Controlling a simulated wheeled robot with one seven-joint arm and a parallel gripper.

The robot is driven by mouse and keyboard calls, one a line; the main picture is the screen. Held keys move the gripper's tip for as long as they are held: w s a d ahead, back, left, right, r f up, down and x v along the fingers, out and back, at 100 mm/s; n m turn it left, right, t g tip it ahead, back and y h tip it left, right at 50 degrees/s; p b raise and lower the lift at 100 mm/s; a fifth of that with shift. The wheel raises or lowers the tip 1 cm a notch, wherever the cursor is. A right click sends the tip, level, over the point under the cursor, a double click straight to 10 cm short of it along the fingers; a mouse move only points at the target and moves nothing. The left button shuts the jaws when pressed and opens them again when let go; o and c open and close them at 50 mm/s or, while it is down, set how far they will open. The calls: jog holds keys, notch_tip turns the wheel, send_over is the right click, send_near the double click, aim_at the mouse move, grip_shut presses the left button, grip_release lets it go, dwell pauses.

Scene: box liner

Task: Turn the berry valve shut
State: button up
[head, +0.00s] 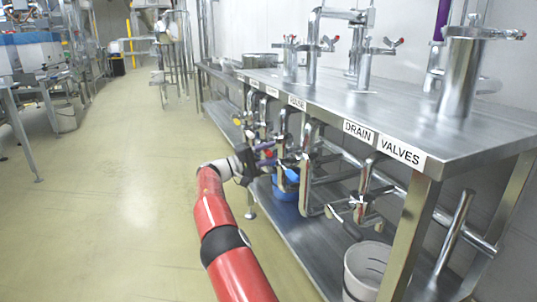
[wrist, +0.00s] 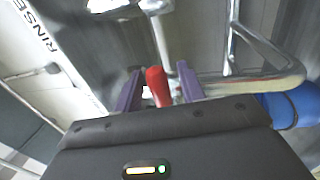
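A red valve handle (wrist: 157,85) shows in the wrist view between the two purple fingers of my gripper (wrist: 160,88). The fingers stand apart on either side of it, with a gap at the right finger; whether the left finger touches it I cannot tell. In the head view my gripper (head: 262,160) is under the steel table's front edge, among the drain pipes, and hides much of the valve. A bit of red handle (head: 268,153) shows there. No label reading berry is legible, so I cannot confirm that this is the berry valve.
The steel table (head: 370,105) has a lower shelf (head: 300,240). Bent metal pipes (head: 308,165) hang close to the right of my gripper. A blue container (head: 285,188) and a white bucket (head: 366,268) stand below. The floor (head: 130,200) at left is clear.

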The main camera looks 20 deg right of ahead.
jog(key=a+f, duration=0.1)
jog(key=a, duration=0.6)
jog(key=shift+a+f, duration=0.25)
